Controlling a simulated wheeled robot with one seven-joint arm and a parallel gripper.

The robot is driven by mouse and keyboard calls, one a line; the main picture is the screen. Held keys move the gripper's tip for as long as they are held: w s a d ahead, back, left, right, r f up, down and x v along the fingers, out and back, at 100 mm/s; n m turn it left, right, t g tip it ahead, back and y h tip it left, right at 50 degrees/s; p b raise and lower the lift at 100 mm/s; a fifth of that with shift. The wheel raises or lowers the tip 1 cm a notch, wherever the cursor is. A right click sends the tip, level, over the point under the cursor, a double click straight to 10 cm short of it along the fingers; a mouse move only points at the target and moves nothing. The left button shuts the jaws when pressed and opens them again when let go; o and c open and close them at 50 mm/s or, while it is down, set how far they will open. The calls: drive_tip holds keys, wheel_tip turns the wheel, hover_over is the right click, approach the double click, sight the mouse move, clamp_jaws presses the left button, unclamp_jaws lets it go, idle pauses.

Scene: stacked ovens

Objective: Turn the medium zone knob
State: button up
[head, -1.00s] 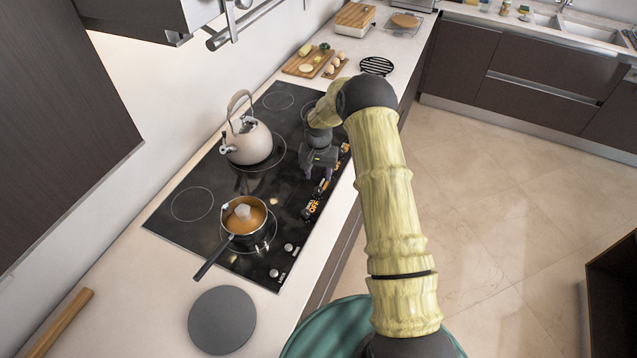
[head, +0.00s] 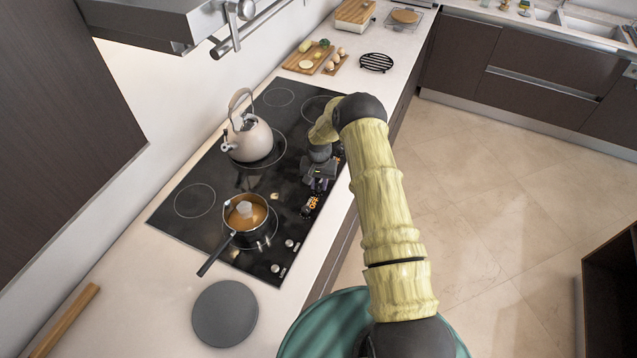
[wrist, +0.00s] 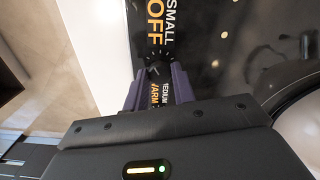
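The medium zone knob (wrist: 157,70) shows in the wrist view as a small dark shape near my fingertips, beside the orange OFF and white SMALL lettering. The MEDIUM and WARM lettering shows in the gap between my two fingers. My gripper (wrist: 158,78) is open, with one finger on each side of the knob; whether they touch it is unclear. In the head view my gripper (head: 314,186) is low over the right edge of the black cooktop (head: 186,233) and hides the knob there.
A saucepan (head: 233,240) with orange contents stands on the front burner. A kettle (head: 251,142) stands behind it. More knobs (head: 282,257) line the cooktop's near right edge. A grey disc (head: 224,313) lies on the counter.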

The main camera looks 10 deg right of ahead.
drive_tip(key=shift+c, duration=1.2)
drive_tip(key=shift+f+b, duration=0.1)
drive_tip(key=shift+b, duration=0.3)
drive_tip(key=shift+f+n+b, duration=0.1)
drive_tip(key=shift+n+b, duration=0.8)
drive_tip(key=shift+b, duration=0.15)
drive_tip(key=n+b, duration=0.2)
drive_tip(key=shift+a+n+b, duration=0.1)
drive_tip(key=shift+n+b, duration=0.8)
drive_tip(key=shift+n, duration=0.2)
drive_tip(key=shift+r, duration=0.2)
